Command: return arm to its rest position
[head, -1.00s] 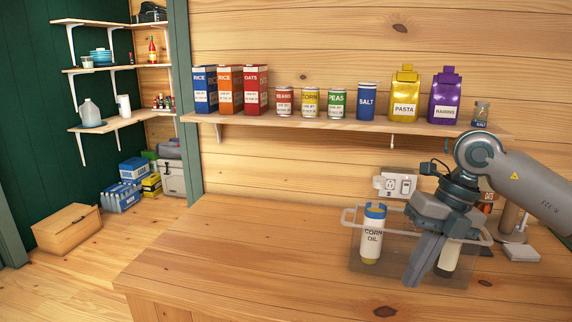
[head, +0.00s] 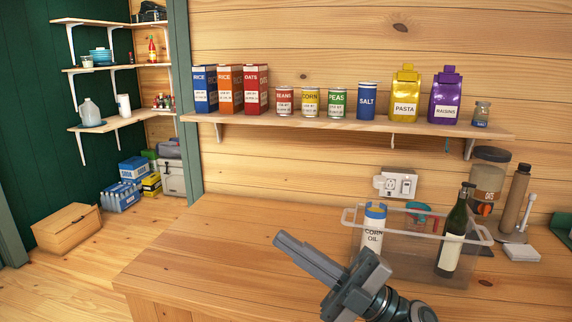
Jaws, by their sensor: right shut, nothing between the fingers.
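My right gripper (head: 281,239) shows at the bottom centre of the head view, over the wooden counter (head: 215,240). Its fingers are shut with nothing between them and point up and to the left. It is in front of and to the left of a clear bin (head: 403,272), apart from the things in it. My left gripper is not in view.
A shelf (head: 345,124) with boxes and cans runs above. The counter's left part is clear.

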